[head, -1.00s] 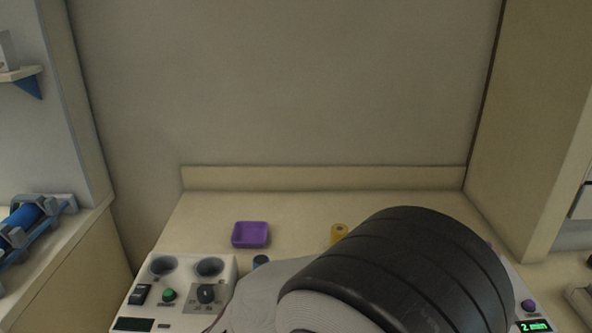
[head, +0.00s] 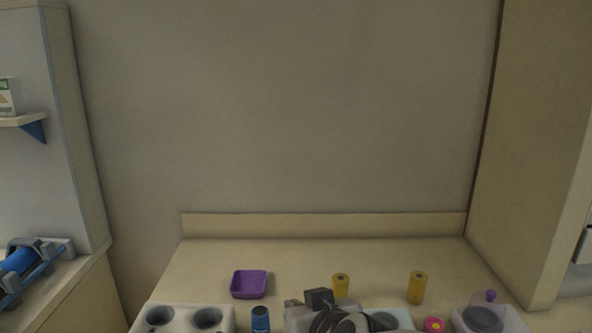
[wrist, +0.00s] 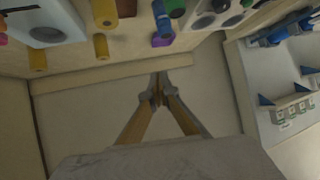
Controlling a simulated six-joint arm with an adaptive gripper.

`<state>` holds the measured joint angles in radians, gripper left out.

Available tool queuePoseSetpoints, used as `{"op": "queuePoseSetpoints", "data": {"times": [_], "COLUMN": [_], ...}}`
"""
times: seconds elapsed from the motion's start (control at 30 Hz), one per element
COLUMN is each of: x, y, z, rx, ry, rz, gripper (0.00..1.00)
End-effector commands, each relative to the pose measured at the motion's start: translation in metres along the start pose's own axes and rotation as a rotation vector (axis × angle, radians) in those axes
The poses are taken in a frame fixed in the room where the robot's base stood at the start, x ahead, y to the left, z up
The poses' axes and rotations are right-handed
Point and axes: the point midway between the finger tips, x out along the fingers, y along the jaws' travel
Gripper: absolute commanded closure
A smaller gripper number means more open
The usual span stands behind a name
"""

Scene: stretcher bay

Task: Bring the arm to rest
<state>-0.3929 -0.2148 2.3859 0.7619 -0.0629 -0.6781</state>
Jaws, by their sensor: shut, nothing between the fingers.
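My gripper (wrist: 158,92) is shut and empty in the wrist view, its fingertips meeting in front of the plain back wall. The bench with its goods lies along the top of that view, apart from the fingertips. In the head view part of my arm (head: 325,317) shows at the bottom middle, low over the bench. The fingertips cannot be made out there.
On the bench (head: 300,255) are a purple tray (head: 249,284), two yellow rolls (head: 417,288) (head: 341,285), a blue-capped bottle (head: 261,319), a device with two wells (head: 183,314) and a pink roll (head: 434,325). A blue-and-grey item (head: 30,265) lies on the left counter. The bench's rear is clear.

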Motion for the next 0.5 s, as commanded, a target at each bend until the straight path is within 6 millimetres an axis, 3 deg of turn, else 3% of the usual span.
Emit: {"op": "queuePoseSetpoints", "data": {"times": [0.27,0.5], "x": [-0.054,-0.102], "y": [0.013,0.035], "z": [0.027,0.068], "rx": [0.036,0.070], "ry": [-0.104,-0.234], "rz": [-0.050,-0.015], "gripper": [1.00,1.00]}}
